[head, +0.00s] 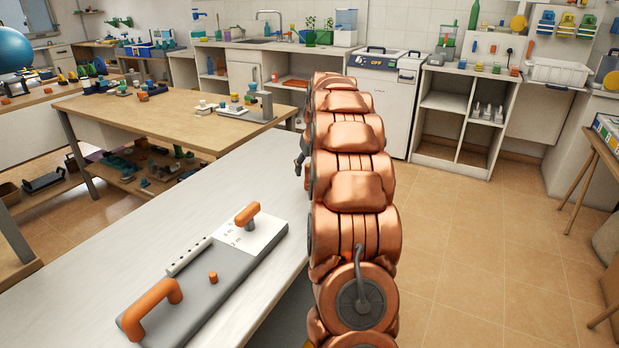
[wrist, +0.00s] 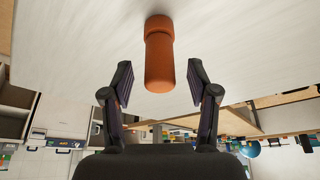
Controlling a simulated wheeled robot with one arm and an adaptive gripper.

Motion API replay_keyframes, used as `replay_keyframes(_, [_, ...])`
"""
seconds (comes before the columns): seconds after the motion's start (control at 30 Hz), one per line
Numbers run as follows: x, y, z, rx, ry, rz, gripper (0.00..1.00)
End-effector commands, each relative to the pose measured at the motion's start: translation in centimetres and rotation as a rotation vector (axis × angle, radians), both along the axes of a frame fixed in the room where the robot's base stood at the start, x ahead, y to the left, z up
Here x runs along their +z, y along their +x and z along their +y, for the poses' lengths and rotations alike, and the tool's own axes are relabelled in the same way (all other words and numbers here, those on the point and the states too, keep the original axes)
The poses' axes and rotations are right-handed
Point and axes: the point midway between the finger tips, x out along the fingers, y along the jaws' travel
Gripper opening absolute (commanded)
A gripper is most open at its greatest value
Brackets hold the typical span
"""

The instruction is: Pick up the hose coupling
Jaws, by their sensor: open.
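An orange, round-bodied piece with a wider collar, which looks like the hose coupling (wrist: 159,60), is on the pale tabletop in the wrist view. My gripper (wrist: 160,80) is open, with one dark finger on each side of the coupling. Gaps show between the fingers and the coupling, and I see no contact. In the head view my copper-coloured arm hides the coupling and most of the gripper.
A grey board (head: 205,278) with an orange handle (head: 150,308), an orange-topped knob (head: 247,215) and a small orange peg lies on the white table (head: 205,190). A wooden table (head: 185,112) with small items stands behind. Tiled floor (head: 470,250) is clear at right.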

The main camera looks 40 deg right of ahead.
Motion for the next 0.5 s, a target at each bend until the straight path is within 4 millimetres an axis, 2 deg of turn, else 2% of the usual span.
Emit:
replay_keyframes(0.1, [-1.7, 0.5, -0.2, 0.001, 0.003, 0.003, 0.59])
replay_keyframes(0.2, [-2.6, 0.8, -0.3, 0.000, 0.002, 0.002, 0.59])
replay_keyframes(0.43, [-2.7, 1.0, -0.4, 0.001, 0.000, 0.001, 0.59])
replay_keyframes(0.5, [-2.7, 1.0, -0.4, 0.001, 0.000, 0.001, 0.53])
